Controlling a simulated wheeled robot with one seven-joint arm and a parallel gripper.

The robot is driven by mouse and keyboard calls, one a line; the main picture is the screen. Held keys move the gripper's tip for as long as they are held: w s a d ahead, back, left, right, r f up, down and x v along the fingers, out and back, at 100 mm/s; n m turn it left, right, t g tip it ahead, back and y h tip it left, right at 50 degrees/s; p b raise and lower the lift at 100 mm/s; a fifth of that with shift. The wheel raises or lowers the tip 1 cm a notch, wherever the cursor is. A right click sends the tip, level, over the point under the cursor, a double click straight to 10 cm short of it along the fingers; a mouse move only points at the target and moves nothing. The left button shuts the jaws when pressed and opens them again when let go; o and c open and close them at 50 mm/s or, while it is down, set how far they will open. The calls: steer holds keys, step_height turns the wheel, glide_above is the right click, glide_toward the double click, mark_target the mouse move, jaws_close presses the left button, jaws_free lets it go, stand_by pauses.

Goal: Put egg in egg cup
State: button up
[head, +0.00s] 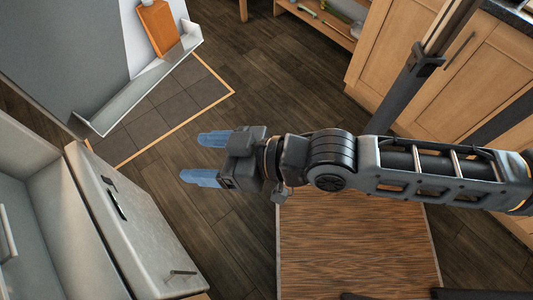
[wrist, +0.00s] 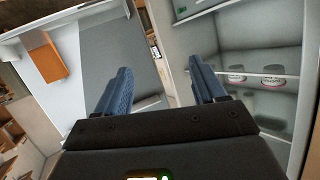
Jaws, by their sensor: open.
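I see no egg and no egg cup in either view. My gripper (head: 191,157) is open and empty, held out to the left over the floor in the head view. In the wrist view the two blue fingers of my gripper (wrist: 160,65) are spread apart with nothing between them. They point towards a pale cabinet interior (wrist: 255,35), which looks like a fridge, and nothing touches them.
Two small jars (wrist: 254,77) stand on a shelf inside the cabinet. A grey panel (head: 60,50) with a ledge and an orange object (head: 158,27) is at upper left. A white front (head: 130,225) is at lower left. Wooden cupboards (head: 445,80) stand at right.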

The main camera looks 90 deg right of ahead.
steer(key=s+a+r+n+y, duration=0.2)
steer(key=s+r+n, duration=0.1)
steer(key=s, duration=0.7)
steer(key=shift+a+r+n+y, duration=0.3)
steer(key=shift+a+r, duration=0.1)
steer(key=shift+r, duration=0.25)
